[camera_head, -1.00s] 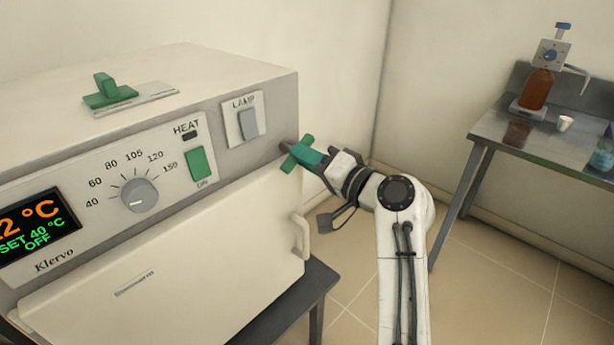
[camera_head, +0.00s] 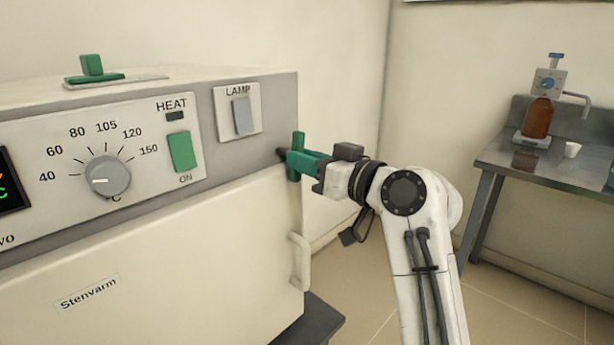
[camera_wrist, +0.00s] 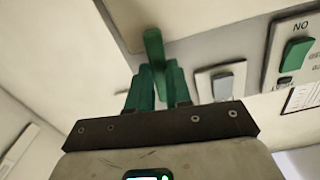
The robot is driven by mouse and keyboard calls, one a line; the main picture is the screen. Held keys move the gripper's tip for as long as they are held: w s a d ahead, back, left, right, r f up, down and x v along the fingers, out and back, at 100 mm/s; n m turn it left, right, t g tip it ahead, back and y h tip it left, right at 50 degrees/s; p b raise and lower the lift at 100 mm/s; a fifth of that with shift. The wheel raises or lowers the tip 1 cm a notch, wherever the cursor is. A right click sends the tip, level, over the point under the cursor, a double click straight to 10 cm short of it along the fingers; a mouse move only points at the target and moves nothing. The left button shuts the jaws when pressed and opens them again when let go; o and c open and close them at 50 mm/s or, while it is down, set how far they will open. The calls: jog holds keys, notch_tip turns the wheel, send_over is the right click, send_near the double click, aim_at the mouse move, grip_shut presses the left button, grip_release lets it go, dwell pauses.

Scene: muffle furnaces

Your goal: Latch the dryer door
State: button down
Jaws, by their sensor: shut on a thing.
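The dryer (camera_head: 230,160) is a cream and grey box at the left of the head view. Its cream door (camera_head: 200,265) sits below the control panel and looks closed against the body; any small gap cannot be made out. A pale door handle (camera_head: 300,262) is at its right edge. The green latch handle (camera_head: 297,142) is at the upper right corner of the door and stands nearly upright. It also shows in the wrist view (camera_wrist: 154,46). My gripper (camera_head: 300,162) is shut on this latch handle, its green fingers (camera_wrist: 158,84) on either side, hiding part of it.
The panel carries a grey dial (camera_head: 108,177), a green heat switch (camera_head: 181,151) and a grey lamp switch (camera_head: 243,116). A green-knobbed vent (camera_head: 92,67) is on top. A metal side table (camera_head: 540,160) with a brown bottle (camera_head: 537,118) stands at right. Floor between is clear.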

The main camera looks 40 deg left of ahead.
jog(key=shift+f+n+b, duration=0.2)
jog(key=shift+n+b, duration=0.35)
jog(key=shift+n, duration=0.25)
jog(key=c, duration=1)
grip_release()
jog(key=shift+r, duration=0.15)
jog(key=shift+c, duration=0.2)
jog(key=shift+d, duration=0.1)
jog(key=d, duration=1)
jog(key=shift+s+d+p, duration=0.35)
jog(key=shift+p, duration=0.05)
